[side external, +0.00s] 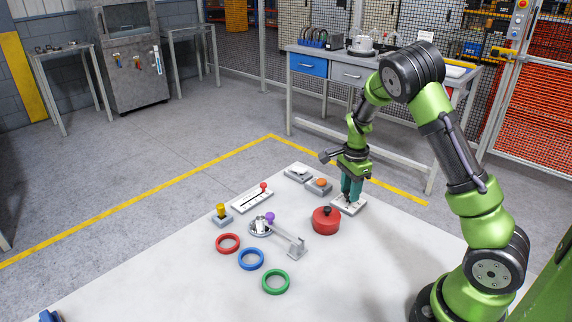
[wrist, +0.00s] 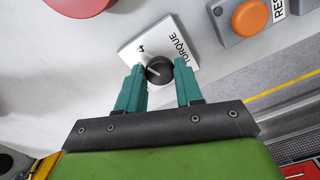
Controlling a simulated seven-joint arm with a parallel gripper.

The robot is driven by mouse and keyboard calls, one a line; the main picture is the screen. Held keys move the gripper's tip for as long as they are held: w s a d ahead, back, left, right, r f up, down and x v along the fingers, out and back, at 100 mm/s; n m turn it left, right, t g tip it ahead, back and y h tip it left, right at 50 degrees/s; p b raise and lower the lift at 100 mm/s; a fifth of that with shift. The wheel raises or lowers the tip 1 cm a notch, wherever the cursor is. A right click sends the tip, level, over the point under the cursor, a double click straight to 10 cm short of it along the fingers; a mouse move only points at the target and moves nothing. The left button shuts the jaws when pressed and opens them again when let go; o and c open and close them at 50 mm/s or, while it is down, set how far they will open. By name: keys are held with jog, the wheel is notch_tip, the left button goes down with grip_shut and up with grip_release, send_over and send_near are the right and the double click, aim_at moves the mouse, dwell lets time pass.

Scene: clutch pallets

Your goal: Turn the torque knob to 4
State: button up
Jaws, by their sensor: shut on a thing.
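The torque knob (wrist: 159,71) is a small dark round knob on a white plate (wrist: 127,51) printed "TORQUE" and "4". A light pointer line shows on the knob, on the side towards the "4"; I cannot tell if it lines up exactly. My gripper (wrist: 158,76) is shut on the knob, with one teal finger on either side of it. In the side view my gripper (side external: 351,191) points down over the white plate (side external: 358,208) near the table's far right edge. The fingers hide the knob there.
A red round pot-like object (side external: 326,222) stands close to the plate. An orange button box (side external: 319,186) and a white-topped box (side external: 298,173) are behind. A red-knobbed slider (side external: 252,197), purple-knobbed lever (side external: 270,217), yellow-topped piece (side external: 221,212) and coloured rings (side external: 250,260) lie leftward.

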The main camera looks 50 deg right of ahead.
dwell(0.4)
jog(key=o, duration=1)
jog(key=shift+o, duration=0.2)
jog(key=shift+r, duration=0.1)
notch_tip(320, 180, up, 17)
